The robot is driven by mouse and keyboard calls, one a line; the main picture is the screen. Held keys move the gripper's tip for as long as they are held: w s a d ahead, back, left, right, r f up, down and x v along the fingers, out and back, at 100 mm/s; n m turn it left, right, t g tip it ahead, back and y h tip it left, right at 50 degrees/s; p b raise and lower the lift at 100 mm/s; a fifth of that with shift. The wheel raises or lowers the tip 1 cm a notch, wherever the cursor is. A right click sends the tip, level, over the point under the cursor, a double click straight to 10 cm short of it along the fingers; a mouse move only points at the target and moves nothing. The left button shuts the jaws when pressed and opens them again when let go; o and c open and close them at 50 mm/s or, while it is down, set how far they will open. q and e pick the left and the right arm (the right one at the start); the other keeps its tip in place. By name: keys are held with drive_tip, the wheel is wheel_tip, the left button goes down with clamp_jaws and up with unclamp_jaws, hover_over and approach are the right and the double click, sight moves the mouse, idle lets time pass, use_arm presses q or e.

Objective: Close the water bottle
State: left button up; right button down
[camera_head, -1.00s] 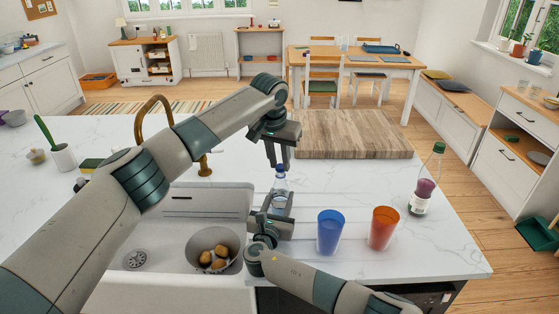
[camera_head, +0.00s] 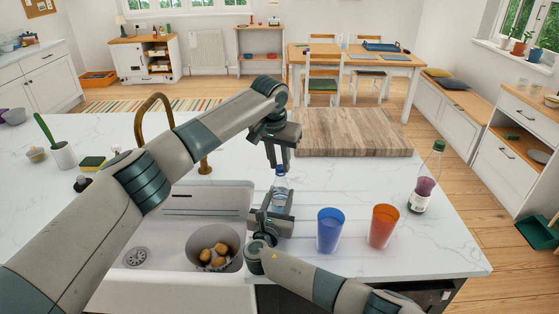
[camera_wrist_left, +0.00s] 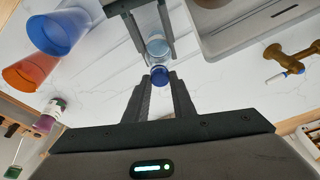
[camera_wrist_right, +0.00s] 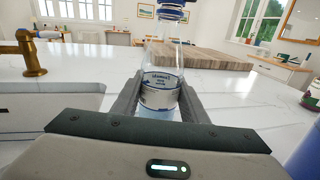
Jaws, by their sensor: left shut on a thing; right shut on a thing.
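A clear water bottle (camera_head: 280,190) with a white label stands upright by the sink's right edge. My right gripper (camera_head: 278,212) is shut on its body; in the right wrist view the fingers flank the label of the bottle (camera_wrist_right: 160,92). My left gripper (camera_head: 279,160) comes down from above the bottle top. In the left wrist view its fingertips are at the blue cap (camera_wrist_left: 159,75), which lines up with the bottle neck. The cap also shows at the top of the right wrist view (camera_wrist_right: 174,12). Whether it is fully seated is hard to see.
A blue cup (camera_head: 330,231), an orange cup (camera_head: 382,226) and a dark-purple bottle (camera_head: 426,180) stand to the right. A wooden board (camera_head: 352,133) lies behind. The sink (camera_head: 190,275), with a bowl of potatoes (camera_head: 213,250), and a brass tap (camera_head: 150,110) are to the left.

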use_arm(q)
drive_tip(key=m, duration=0.3)
drive_tip(key=m+g+h, duration=0.1)
drive_tip(key=m, duration=0.2)
drive_tip(key=shift+w+a+m, duration=0.2)
drive_tip(key=shift+m, duration=0.2)
use_arm(e)
drive_tip(key=shift+f, duration=0.1)
use_arm(q)
drive_tip(key=m, duration=0.2)
drive_tip(key=m+g+h, duration=0.1)
drive_tip(key=m, duration=0.1)
drive_tip(key=shift+w, duration=0.25)
drive_tip(key=shift+a+m+g, duration=0.1)
drive_tip(key=shift+m+g, duration=0.2)
drive_tip(key=shift+m, duration=0.7)
drive_tip(key=o, duration=1)
drive_tip(key=shift+s+r, duration=0.1)
drive_tip(key=shift+r, duration=2.1)
